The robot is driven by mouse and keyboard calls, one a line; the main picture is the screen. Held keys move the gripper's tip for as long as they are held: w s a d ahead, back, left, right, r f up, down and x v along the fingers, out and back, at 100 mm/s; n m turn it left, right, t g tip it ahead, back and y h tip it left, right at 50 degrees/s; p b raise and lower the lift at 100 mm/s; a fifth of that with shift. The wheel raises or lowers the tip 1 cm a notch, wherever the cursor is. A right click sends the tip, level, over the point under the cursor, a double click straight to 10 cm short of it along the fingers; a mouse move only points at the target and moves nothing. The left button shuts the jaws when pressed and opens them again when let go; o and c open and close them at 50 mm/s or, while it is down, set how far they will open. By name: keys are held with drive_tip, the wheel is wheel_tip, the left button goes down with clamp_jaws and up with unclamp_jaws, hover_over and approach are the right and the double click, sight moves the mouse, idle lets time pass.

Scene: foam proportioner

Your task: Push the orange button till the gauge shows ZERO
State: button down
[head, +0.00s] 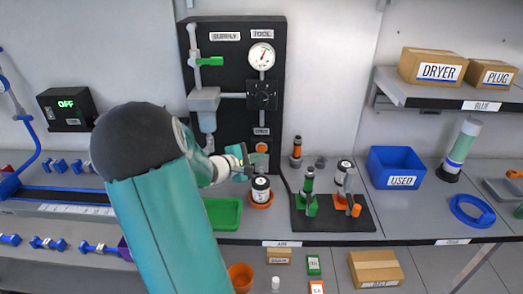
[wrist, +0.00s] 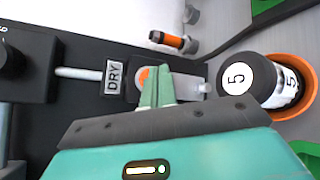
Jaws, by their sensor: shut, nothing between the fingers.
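The orange button (head: 261,146) sits on the black panel (head: 234,75) under a small DRY label. In the wrist view the orange button (wrist: 142,74) is partly hidden behind my fingertips. My gripper (wrist: 155,72) is shut and empty, its fingertips at the button; I cannot tell whether they touch it. In the head view my gripper (head: 258,157) is just below the button. The round white gauge (head: 262,56) is at the panel's upper right, with a red needle pointing up and slightly right; its markings are too small to read. The gauge is outside the wrist view.
A black-and-white canister (head: 261,189) stands in an orange dish below the button, close to my gripper; the canister (wrist: 257,80) is right of my fingers in the wrist view. A green-handled valve (head: 209,61) is upper left. A black tool tray (head: 335,222) lies to the right.

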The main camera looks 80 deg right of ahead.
drive_tip(key=shift+d, duration=0.1)
drive_tip(key=shift+w+d, duration=0.1)
drive_tip(key=shift+d, duration=0.25)
drive_tip(key=shift+w+d, duration=0.1)
drive_tip(key=shift+d, duration=0.3)
idle(0.8)
drive_tip(key=shift+a, duration=0.85)
drive_tip(key=shift+s+a, duration=0.1)
drive_tip(key=shift+s, duration=0.1)
drive_tip(key=shift+s+a, duration=0.2)
drive_tip(key=shift+a, duration=0.6)
drive_tip(key=shift+s+a, duration=0.15)
drive_tip(key=shift+a, duration=0.6)
drive_tip(key=shift+s+a, duration=0.2)
drive_tip(key=shift+a, duration=0.6)
